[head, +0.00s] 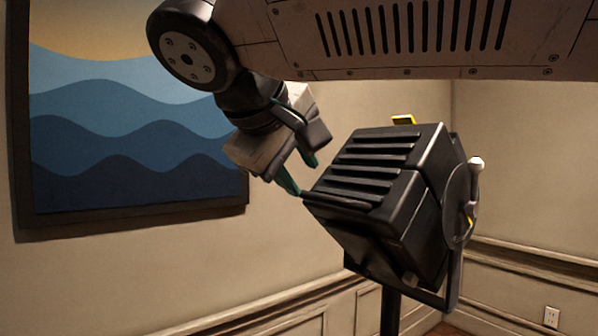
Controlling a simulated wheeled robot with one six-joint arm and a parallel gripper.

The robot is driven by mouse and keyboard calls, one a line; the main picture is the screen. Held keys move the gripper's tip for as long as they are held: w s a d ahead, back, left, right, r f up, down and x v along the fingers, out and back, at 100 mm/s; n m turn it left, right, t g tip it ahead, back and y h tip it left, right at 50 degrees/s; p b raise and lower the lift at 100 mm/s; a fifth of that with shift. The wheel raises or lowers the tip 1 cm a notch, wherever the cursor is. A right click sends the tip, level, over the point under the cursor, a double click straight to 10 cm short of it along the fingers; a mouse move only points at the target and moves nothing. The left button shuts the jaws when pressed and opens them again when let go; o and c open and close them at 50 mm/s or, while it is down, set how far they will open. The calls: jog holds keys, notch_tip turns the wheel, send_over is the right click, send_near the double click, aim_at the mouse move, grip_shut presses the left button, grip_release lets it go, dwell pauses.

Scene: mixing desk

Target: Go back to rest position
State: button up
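My gripper (301,176) hangs from my arm in the upper middle of the head view, angled down to the right. Its two teal-lined fingers are spread apart, with nothing visible between them. The lower fingertip is at the left upper edge of a black stage light (385,195) in the picture. I cannot tell whether it touches the light or is only in front of or behind it. My arm crosses the top of the view.
The black light has a ribbed housing, a yellow tab (403,120) on top and a side bracket with a pale knob (477,163). It stands on a dark pole (390,312). A framed wave picture (120,120) hangs on the wall at left. An outlet (551,317) is low at right.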

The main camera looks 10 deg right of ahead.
jog(key=s+d+f+n+g+y, duration=0.1)
jog(key=s+d+f+g+y, duration=0.1)
jog(key=f, duration=0.6)
jog(key=s+d+f+g+y, duration=0.1)
jog(key=s+f+g, duration=0.15)
jog(key=f, duration=0.55)
jog(key=s+d+f+m+g+y, duration=0.2)
jog(key=s+d+f+m, duration=0.5)
jog(key=s+d+f, duration=0.4)
notch_tip(320, 180, down, 3)
jog(key=shift+s+d+r+m+y, duration=0.15)
jog(key=shift+s+d+m+y, duration=0.2)
jog(key=shift+d+y, duration=0.55)
